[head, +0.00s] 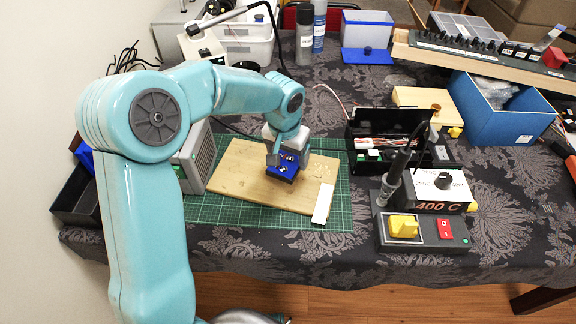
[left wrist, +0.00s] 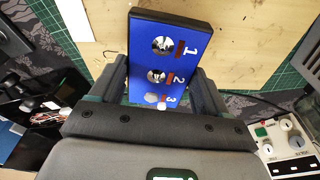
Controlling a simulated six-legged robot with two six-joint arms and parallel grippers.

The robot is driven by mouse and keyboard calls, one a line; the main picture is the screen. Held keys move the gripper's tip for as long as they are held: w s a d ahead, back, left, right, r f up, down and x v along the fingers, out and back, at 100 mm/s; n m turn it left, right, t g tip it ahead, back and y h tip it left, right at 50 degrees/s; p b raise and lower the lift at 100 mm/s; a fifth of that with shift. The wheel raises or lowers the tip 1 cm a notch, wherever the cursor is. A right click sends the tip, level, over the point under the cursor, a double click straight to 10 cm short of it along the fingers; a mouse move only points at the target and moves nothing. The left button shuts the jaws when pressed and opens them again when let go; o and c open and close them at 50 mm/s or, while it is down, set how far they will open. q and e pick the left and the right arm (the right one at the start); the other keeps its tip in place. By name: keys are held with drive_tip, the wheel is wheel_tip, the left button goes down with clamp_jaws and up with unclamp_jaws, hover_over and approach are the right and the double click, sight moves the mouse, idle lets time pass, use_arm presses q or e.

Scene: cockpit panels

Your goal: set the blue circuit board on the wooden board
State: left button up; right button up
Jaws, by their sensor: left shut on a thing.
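The blue circuit board (head: 283,168) has a dark edge, silver round parts and the numbers 1, 2 and 3. In the left wrist view the blue circuit board (left wrist: 158,65) sits between the two fingers of my left gripper (left wrist: 165,95), which is shut on it. In the head view my left gripper (head: 286,152) is over the wooden board (head: 235,170), with the circuit board under it. The wooden board lies on a green cutting mat. I cannot tell whether the circuit board touches the wood. My right gripper is not in view.
A white strip (head: 323,203) lies on the wooden board's right part. The soldering station (head: 420,232) and an open black case (head: 385,130) stand to the right. A grey box (head: 197,160) stands close at the left. The green mat (head: 225,210) is clear in front.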

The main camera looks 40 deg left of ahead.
sight(287, 160)
use_arm(q)
wheel_tip(287, 160, down, 4)
drive_tip(key=shift+r, duration=0.1)
drive_tip(key=shift+r, duration=0.1)
drive_tip(key=shift+f+b, duration=0.2)
drive_tip(key=shift+b, duration=0.1)
drive_tip(key=o, duration=1.1)
drive_tip(key=shift+r+p, duration=0.35)
drive_tip(key=r, duration=0.4)
drive_tip(key=s+r, duration=0.1)
drive_tip(key=r, duration=0.2)
drive_tip(key=s+r+p, duration=0.1)
drive_tip(key=r, duration=0.3)
drive_tip(key=shift+d+r, duration=0.1)
drive_tip(key=shift+r, duration=0.2)
